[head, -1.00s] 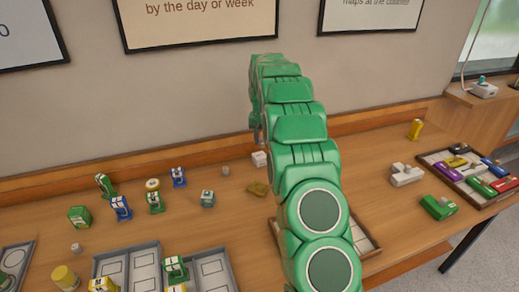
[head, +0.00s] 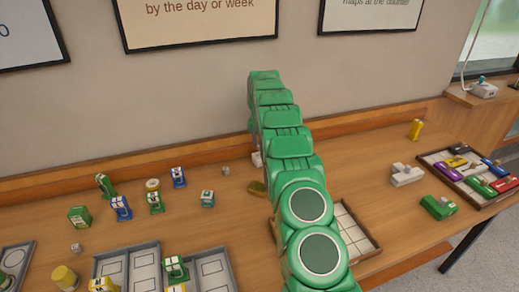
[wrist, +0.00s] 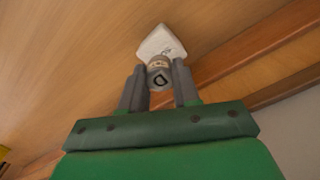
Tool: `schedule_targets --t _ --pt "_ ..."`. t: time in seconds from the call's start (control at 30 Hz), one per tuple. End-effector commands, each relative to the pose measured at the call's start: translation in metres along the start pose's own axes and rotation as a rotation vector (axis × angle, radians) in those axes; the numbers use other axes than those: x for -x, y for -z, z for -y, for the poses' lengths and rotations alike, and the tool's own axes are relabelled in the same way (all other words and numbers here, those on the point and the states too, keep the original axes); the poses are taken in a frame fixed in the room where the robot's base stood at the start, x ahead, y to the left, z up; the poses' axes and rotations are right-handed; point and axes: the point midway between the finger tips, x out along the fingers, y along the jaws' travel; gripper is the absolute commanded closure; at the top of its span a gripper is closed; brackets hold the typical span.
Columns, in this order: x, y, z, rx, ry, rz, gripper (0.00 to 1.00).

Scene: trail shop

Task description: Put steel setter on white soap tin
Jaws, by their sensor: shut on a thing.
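My gripper (wrist: 159,88) shows in the wrist view, with its two grey fingers closed on a small round grey-and-tan piece, the steel setter (wrist: 158,62), which has a dark mark on its end. Just beyond it lies the white soap tin (wrist: 161,42), a pale squarish block on the wooden table. The setter overlaps the tin's near edge in this view; I cannot tell whether they touch. In the head view the white tin (head: 257,160) is partly covered by my green arm, and my fingertips and the setter are hidden.
Several blue and green stamp-like items stand at left, behind a grey tray (head: 129,266). A shallow wooden tray (head: 356,228) lies under my arm. A wall ledge runs behind.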

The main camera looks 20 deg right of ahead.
Motion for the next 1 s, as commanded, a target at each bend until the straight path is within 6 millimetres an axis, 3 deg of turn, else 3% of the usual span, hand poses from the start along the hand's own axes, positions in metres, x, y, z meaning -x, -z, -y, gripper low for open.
schedule_targets --t 0.43,0.73,1.0 --pt "-0.008 0.006 0.002 0.000 0.000 0.000 1.00" --pt "-0.037 0.005 0.002 0.001 -0.001 0.005 1.00" --pt "-0.039 0.006 0.002 0.000 0.000 0.002 1.00"
